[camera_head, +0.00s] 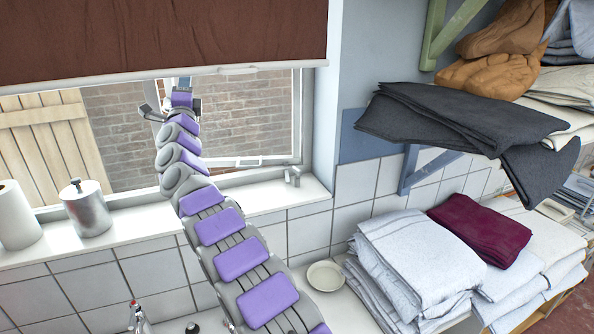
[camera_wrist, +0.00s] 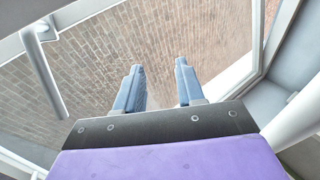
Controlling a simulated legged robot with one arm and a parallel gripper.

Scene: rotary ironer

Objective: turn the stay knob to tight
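My gripper (camera_wrist: 158,88) is open and empty in the wrist view, its two blue-grey fingers apart with brick wall seen between them. In the head view my arm reaches up to the window, and the gripper end (camera_head: 180,84) is small and mostly hidden by the wrist. A thin metal window stay (camera_head: 248,162) lies along the lower window frame, right of my arm. A small grey metal fitting (camera_head: 292,176) stands on the sill at the right corner. I cannot tell which part is the stay knob, nor how it is set. Neither part touches my gripper.
The white window frame (camera_head: 297,115) borders the opening, with a brown blind (camera_head: 160,40) above. A metal canister (camera_head: 87,208) and a paper roll (camera_head: 17,217) stand on the left sill. Folded towels (camera_head: 405,250) and a dark cloth (camera_head: 455,115) are at right.

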